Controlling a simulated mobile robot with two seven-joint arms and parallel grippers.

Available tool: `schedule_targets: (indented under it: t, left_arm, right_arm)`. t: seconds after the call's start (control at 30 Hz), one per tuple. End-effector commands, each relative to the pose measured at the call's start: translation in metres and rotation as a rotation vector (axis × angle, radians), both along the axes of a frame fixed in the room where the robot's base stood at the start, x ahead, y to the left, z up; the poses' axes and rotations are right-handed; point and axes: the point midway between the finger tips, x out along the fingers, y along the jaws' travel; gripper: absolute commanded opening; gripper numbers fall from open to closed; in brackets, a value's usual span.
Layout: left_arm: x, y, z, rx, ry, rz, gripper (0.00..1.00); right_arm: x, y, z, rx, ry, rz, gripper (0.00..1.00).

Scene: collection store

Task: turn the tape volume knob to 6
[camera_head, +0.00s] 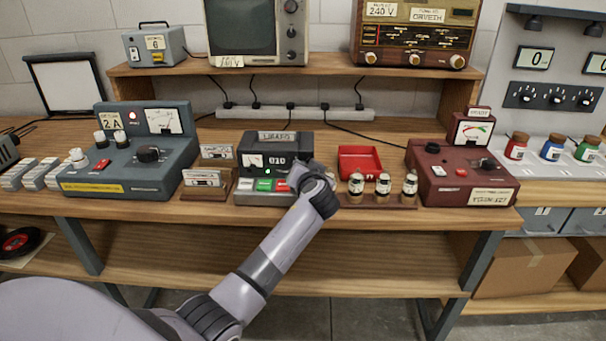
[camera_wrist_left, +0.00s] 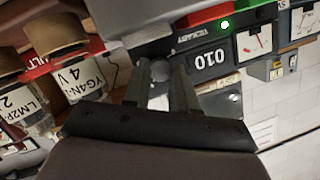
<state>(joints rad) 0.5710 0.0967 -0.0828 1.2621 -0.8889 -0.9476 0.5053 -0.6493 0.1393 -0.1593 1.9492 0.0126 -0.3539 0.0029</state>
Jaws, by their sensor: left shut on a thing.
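The tape player (camera_head: 262,143) is a dark box in the middle of the bench. It has a small meter, a counter reading 010, a green light and a row of coloured keys. My left gripper (camera_head: 312,178) is at its right front side and hides that part in the head view. In the left wrist view, the fingers of my left gripper (camera_wrist_left: 163,88) are shut around a small dark round knob (camera_wrist_left: 160,72), beside the counter of the tape player (camera_wrist_left: 212,75). I cannot read the knob's scale or setting. My right gripper is not in view.
Small labelled jars (camera_head: 383,187) stand close to the right of my gripper, with a red tray (camera_head: 360,162) behind them. Cassettes (camera_head: 205,179) stand left of the player. A grey device (camera_head: 130,165) and a dark red device (camera_head: 455,178) flank these.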

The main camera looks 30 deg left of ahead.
Motion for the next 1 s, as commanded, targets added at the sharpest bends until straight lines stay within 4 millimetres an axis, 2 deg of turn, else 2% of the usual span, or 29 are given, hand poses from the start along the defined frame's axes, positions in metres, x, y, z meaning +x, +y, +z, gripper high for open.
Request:
schedule_targets:
  t: [0.5, 1.0]
  left_arm:
    - [0.001, -0.002, -0.007, 0.421, 0.259, 0.001, 0.0]
    - [0.001, -0.002, -0.008, 0.762, 0.468, 0.002, 0.0]
  right_arm:
    - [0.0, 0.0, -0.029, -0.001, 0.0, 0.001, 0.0]
    - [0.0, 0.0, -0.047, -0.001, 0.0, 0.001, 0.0]
